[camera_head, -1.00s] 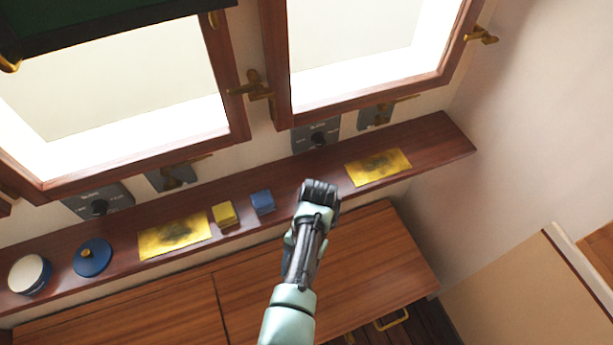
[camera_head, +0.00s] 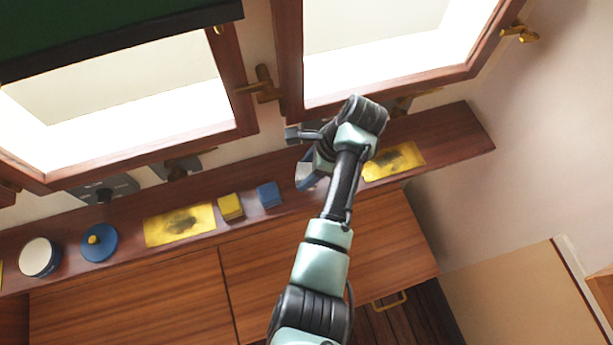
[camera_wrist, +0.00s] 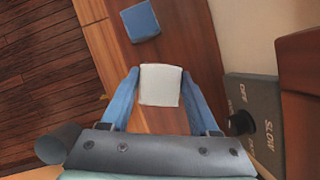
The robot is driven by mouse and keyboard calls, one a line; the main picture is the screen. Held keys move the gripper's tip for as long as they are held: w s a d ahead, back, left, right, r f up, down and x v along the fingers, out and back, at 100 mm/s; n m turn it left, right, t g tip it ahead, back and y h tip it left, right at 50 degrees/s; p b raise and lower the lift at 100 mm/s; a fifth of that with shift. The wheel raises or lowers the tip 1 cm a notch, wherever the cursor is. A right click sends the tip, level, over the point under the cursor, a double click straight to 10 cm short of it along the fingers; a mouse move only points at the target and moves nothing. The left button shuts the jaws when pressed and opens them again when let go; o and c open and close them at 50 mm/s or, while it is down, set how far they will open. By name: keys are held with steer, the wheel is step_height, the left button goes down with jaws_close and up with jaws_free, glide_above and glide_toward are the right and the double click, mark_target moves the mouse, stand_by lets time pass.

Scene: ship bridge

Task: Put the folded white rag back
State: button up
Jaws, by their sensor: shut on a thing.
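The folded white rag (camera_wrist: 160,85) is a small pale block between the two blue fingers of my gripper (camera_wrist: 159,88) in the wrist view. My gripper is shut on it and holds it over the wooden shelf (camera_wrist: 180,35). In the head view my gripper (camera_head: 305,172) is at the shelf below the windows, right of the blue folded block (camera_head: 269,194). Only a small pale part at the fingers shows there; my wrist hides much of this spot. I cannot tell whether the rag touches the shelf.
A yellow block (camera_head: 231,207) sits left of the blue one. Yellow plates lie at left (camera_head: 180,225) and right (camera_head: 395,160). A switch panel (camera_wrist: 252,110) is close to my gripper.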

steer(key=shift+w+f, duration=0.1)
steer(key=shift+f, duration=2.45)
steer(key=shift+f, duration=0.2)
steer(key=o, duration=1.3)
steer(key=shift+r, duration=0.15)
steer(key=v, duration=1.2)
steer(key=shift+d+b, duration=0.1)
steer(key=shift+b, duration=0.3)
